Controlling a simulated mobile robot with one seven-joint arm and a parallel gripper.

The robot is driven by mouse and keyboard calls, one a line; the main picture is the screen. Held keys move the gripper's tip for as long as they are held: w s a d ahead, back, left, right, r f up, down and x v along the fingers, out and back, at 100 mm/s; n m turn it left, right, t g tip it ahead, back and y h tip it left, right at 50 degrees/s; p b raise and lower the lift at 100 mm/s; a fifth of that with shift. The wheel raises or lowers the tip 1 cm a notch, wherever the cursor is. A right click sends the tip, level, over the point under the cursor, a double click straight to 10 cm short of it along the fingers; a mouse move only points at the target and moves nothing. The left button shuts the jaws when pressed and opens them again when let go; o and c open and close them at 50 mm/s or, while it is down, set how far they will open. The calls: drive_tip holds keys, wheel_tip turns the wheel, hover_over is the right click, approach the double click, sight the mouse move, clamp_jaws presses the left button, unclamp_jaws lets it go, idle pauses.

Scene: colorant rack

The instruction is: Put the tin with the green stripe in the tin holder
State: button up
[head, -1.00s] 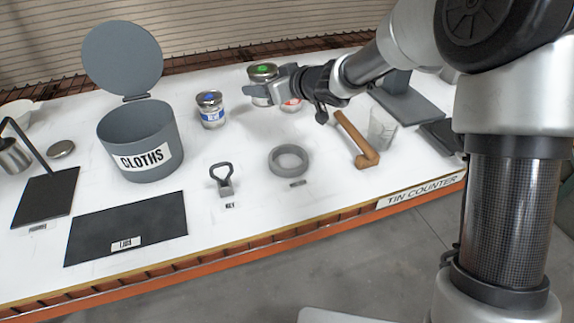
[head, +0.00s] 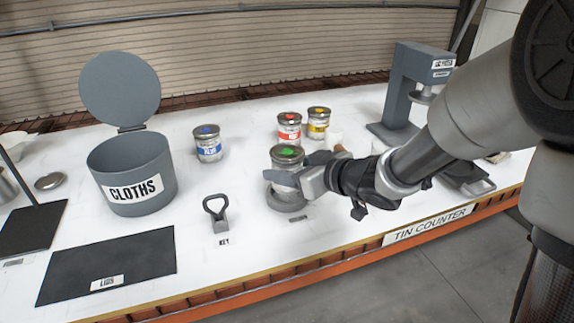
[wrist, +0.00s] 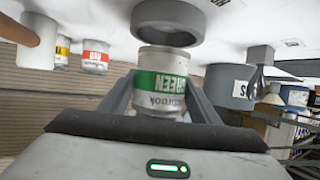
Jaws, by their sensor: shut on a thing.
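The green-stripe tin (head: 287,156), with a green dot on its lid, is upright between the fingers of my gripper (head: 294,172). The wrist view, which is upside down, shows its green GREEN label (wrist: 163,83) with a finger on each side. The tin holder, a grey ring (head: 287,204), lies on the counter directly below the tin in the head view. The ring (wrist: 167,24) is also close to the tin's base in the wrist view. I cannot tell whether the base touches or enters the ring.
Red (head: 289,131) and yellow (head: 318,124) tins stand behind, and a blue tin (head: 208,145) behind left. A cloths bin (head: 131,172), key (head: 217,213) and dark lids mat (head: 110,262) are left. A grey press stand (head: 397,95) is back right.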

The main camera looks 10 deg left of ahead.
drive_tip(key=shift+f+b, duration=0.85)
drive_tip(key=shift+f, duration=1.15)
drive_tip(key=shift+f, duration=0.4)
